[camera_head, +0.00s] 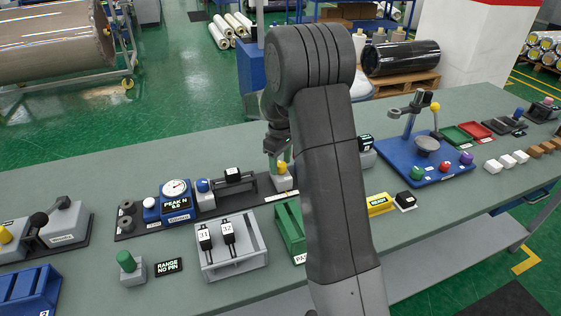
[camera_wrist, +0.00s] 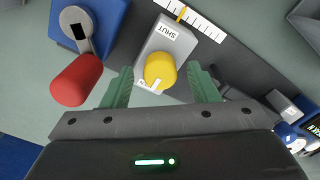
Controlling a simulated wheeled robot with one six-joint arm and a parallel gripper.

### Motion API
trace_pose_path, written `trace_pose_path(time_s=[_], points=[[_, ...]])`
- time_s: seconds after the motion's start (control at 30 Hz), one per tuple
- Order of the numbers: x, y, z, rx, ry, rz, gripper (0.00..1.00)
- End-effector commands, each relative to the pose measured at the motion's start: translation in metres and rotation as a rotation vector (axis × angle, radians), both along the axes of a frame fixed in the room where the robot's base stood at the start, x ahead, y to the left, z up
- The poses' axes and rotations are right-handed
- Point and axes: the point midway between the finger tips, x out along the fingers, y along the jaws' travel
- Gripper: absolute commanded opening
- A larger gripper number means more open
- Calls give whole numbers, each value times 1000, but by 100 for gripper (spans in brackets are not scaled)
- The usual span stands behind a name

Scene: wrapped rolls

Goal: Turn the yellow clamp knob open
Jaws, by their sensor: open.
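The yellow clamp knob (camera_wrist: 160,70) sits on a grey block (camera_wrist: 172,40) marked SHUT in the wrist view. A white label by the knob is mostly covered by it. My gripper (camera_wrist: 161,80) is open, one green finger on each side of the knob, with a visible gap to both. The fingers do not grip it. In the head view the yellow knob (camera_head: 281,167) shows just below my gripper (camera_head: 278,152), beside my arm, which hides part of the bench.
A red handle (camera_wrist: 76,80) on a blue block stands left of the knob in the wrist view. A white scale strip (camera_wrist: 192,18) lies beyond the block. In the head view, a PEAK gauge (camera_head: 175,190) is to the left and a grey rack (camera_head: 232,262) stands in front.

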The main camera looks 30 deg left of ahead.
Motion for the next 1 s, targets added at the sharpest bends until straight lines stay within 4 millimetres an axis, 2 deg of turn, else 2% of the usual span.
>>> trace_pose_path(time_s=[0.17, 0.4, 0.6, 0.8, 1.0], points=[[1, 1, 21, 4, -3, 0, 54], [1, 1, 76, 5, -4, 0, 54], [0, 1, 115, 4, -3, 0, 54], [0, 0, 134, 1, -1, 1, 54], [0, 0, 137, 1, -1, 1, 54]])
